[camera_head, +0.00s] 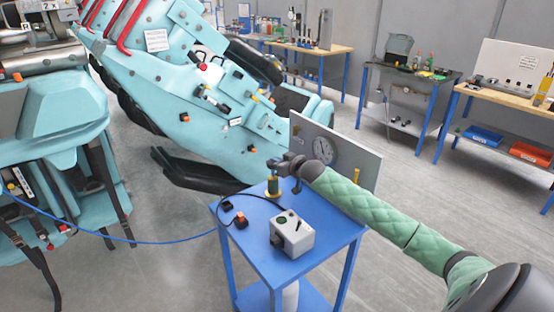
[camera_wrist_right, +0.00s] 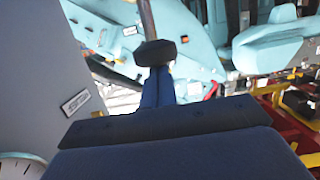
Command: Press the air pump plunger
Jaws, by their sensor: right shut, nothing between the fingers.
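The air pump (camera_head: 273,186) looks like a small dark green cylinder on a yellow base, near the back of the blue cart. My right gripper (camera_head: 275,163) is shut and empty, right at the top of the pump. It largely hides the plunger in the head view, and I cannot tell whether it touches it. In the right wrist view, the shut fingers (camera_wrist_right: 157,85) point away from the camera. A black block (camera_wrist_right: 155,52) with a thin rod shows just beyond them; I cannot tell for sure that it is the plunger. My left gripper is not in view.
The blue cart (camera_head: 248,262) also holds a grey box (camera_head: 293,236) with a dark cable and a small orange-topped item (camera_head: 241,219). A grey gauge panel (camera_head: 360,165) stands behind my right arm. The light-blue coaster train (camera_head: 165,90) is close at the back left.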

